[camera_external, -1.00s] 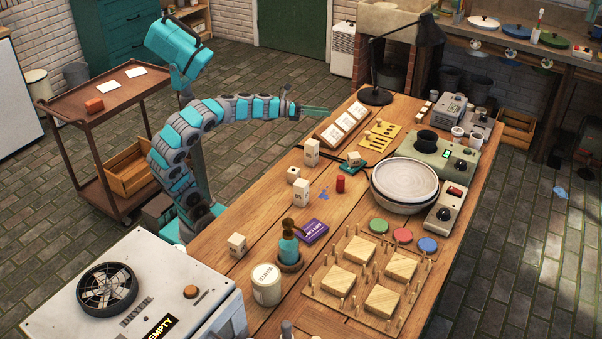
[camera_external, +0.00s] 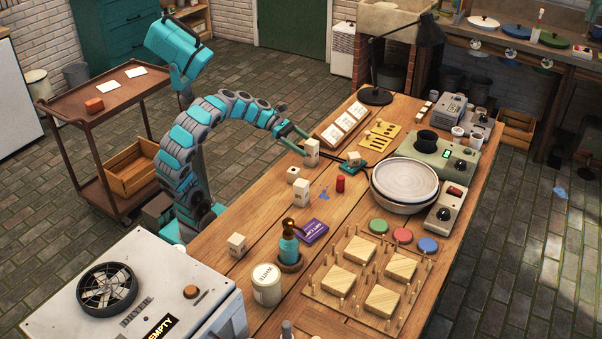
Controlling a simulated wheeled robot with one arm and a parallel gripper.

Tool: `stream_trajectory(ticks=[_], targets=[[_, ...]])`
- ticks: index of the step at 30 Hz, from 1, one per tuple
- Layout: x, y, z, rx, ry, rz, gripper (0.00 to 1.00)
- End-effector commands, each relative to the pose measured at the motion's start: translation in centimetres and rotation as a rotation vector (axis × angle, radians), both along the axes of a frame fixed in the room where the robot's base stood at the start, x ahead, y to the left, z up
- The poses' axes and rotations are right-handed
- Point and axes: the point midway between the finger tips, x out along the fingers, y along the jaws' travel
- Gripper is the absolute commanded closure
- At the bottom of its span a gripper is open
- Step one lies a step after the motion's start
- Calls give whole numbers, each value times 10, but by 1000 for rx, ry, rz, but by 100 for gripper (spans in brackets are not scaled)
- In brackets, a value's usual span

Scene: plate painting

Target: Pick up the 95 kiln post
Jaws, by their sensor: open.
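Several cream kiln posts of different heights stand on the wooden table. The tallest-looking post (camera_external: 312,154) is toward the far left edge. A small post (camera_external: 293,174) and a medium post (camera_external: 301,194) stand nearer, and another post (camera_external: 237,245) stands by the near left edge. Their marks are too small to read, so I cannot tell which is the 95. My gripper (camera_external: 306,146) is open and low at the tallest-looking post, its fingers reaching to either side of it. I cannot tell whether they touch it.
A teal pad (camera_external: 352,170) with a tool and a red cylinder (camera_external: 340,184) are to the right.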

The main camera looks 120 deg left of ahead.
Motion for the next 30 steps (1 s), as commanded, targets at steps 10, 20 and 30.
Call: stream_trajectory(ticks=[10,20,30], targets=[[21,3,-4,-3,0,-3,15],[50,6,-13,1,1,3,15],[53,6,-14,2,0,5,15]])
